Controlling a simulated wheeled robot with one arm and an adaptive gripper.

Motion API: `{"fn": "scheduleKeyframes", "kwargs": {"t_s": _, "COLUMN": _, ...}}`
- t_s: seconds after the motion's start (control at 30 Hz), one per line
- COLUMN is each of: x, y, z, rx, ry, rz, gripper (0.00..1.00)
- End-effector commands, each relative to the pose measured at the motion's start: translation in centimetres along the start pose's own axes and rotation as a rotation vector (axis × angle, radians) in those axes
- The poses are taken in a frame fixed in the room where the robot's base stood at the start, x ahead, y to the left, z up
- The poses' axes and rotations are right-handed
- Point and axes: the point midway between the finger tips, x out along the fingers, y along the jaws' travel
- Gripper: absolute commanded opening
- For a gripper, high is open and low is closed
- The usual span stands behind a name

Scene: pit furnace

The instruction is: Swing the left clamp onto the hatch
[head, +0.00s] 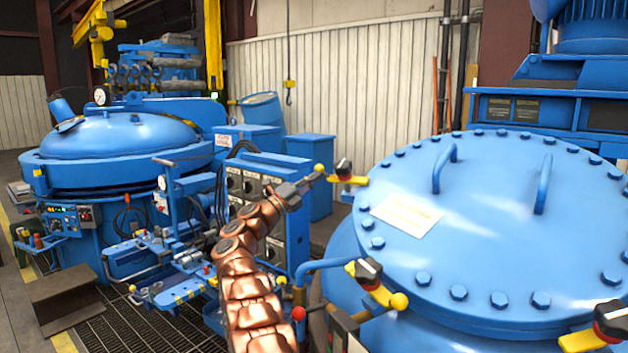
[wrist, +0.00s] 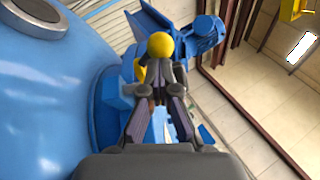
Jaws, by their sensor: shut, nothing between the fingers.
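The round blue hatch (head: 480,230) lies on the right in the head view, with bolts around its rim and two handles on top. The left clamp (head: 350,178), yellow with a black and red knob, stands at its far left edge. Its yellow ball end (head: 319,168) points left, away from the hatch. My gripper (head: 312,179) is shut and empty, close beside that ball. In the wrist view the ball (wrist: 160,45) shows just past the fingertips (wrist: 160,68); I cannot tell whether they touch it.
Another clamp (head: 375,288) stands at the hatch's near left edge, and one (head: 600,330) at the lower right. A blue control cabinet (head: 250,200) stands behind my arm. A second blue furnace (head: 120,150) stands at the left. A red ball knob (head: 298,314) is near my arm.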

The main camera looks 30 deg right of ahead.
Motion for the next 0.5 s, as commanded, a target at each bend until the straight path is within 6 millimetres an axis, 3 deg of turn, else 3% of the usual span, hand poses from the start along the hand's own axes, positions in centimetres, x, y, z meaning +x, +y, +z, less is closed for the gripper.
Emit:
{"fn": "scheduleKeyframes", "kwargs": {"t_s": 0.03, "x": 0.1, "y": -0.7, "z": 0.5, "rx": 0.007, "ry": -0.016, "rz": -0.006, "gripper": 0.0}}
{"fn": "scheduleKeyframes", "kwargs": {"t_s": 0.5, "x": -0.9, "y": 0.2, "z": -1.5, "rx": 0.004, "ry": -0.001, "rz": -0.005, "gripper": 0.0}}
